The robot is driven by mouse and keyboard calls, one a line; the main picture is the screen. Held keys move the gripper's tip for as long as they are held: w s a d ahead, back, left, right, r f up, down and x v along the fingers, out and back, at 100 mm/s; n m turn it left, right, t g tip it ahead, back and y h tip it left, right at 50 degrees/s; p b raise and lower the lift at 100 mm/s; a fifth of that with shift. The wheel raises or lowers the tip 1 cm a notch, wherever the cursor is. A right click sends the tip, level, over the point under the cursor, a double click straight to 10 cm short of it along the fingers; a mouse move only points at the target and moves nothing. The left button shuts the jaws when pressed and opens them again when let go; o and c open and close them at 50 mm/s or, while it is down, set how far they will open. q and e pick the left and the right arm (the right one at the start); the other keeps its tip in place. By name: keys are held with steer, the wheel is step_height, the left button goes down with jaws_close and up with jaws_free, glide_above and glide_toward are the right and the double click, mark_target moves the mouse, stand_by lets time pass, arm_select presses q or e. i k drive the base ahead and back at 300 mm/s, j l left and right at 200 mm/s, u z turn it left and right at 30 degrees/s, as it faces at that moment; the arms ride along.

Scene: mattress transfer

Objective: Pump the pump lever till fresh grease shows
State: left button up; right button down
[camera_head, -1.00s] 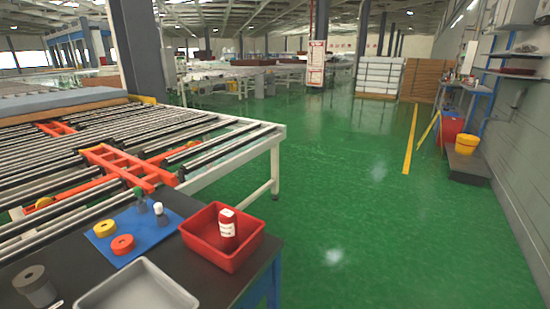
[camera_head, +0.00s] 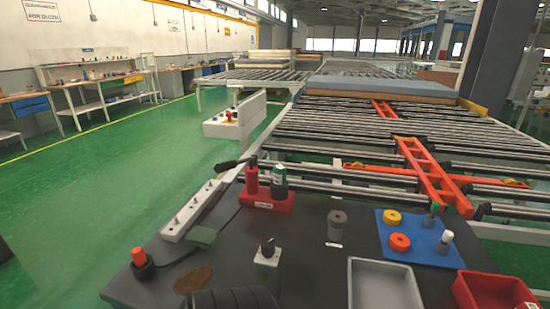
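A red pump body (camera_head: 251,180) with a black lever (camera_head: 232,163) stands on a red base (camera_head: 267,202) on the dark table. The lever slants out to the left from the top of the pump. A dark green bottle-like part (camera_head: 280,182) stands beside it on the same base. A brown patch (camera_head: 193,279), perhaps grease, lies on the table at the front left. I cannot tell whether it is fresh.
A grey tray (camera_head: 352,290) and a red bin (camera_head: 462,292) sit at the front right. A blue mat (camera_head: 425,254) holds yellow and orange rings. A switch box (camera_head: 267,257) and a red-topped knob (camera_head: 138,257) stand near the front. A roller conveyor (camera_head: 340,128) lies behind.

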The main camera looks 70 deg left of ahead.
mark_target(222, 167)
steer(key=u, duration=2.6)
steer(key=k+l+z, duration=0.2)
steer(key=i, duration=0.05)
